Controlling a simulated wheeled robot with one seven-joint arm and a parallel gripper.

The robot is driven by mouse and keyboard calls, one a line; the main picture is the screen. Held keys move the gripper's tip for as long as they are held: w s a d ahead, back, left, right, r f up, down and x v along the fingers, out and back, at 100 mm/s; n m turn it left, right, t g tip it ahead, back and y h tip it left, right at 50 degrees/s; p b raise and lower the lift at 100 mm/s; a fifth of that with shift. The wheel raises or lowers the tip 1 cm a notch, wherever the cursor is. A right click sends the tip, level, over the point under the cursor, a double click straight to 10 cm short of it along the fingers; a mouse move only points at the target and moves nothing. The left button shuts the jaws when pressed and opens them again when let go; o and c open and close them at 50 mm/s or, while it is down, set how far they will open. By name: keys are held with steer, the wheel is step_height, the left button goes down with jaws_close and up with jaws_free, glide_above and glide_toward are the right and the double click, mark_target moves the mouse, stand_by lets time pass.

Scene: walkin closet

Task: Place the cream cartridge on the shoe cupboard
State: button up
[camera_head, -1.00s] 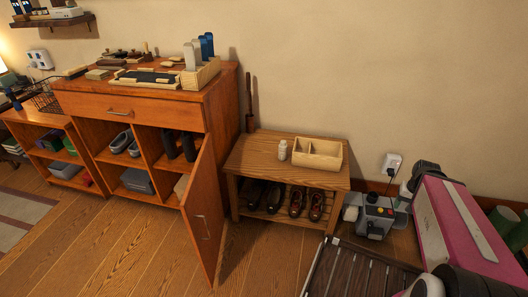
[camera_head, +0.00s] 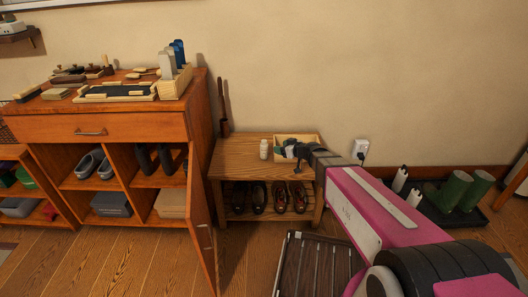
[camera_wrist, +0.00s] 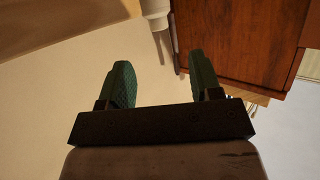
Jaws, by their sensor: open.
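The shoe cupboard (camera_head: 125,127) is the orange-brown wooden unit at left in the head view, with one door swung open. A small white bottle (camera_head: 264,150), which may be the cream cartridge, stands upright on the low wooden bench (camera_head: 236,160). My gripper (camera_head: 287,149) is just right of it in the picture, in front of the open wooden box. I cannot tell its height above the bench. In the wrist view my gripper (camera_wrist: 162,80) has two green fingers spread apart with nothing between them. A whitish object and a wooden panel show beyond them.
The wooden box (camera_head: 311,140) is partly hidden by my arm. The cupboard top holds brushes, a tray (camera_head: 115,93) and a box of upright cartridges (camera_head: 176,83). The open door (camera_head: 201,225) stands out left of the bench. Shoes (camera_head: 279,196) sit below.

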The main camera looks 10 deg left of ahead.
mark_target(266, 143)
steer(key=shift+t, duration=0.3)
steer(key=x, duration=1.2)
steer(key=shift+r, duration=0.1)
jaws_close()
steer(key=shift+r, duration=0.1)
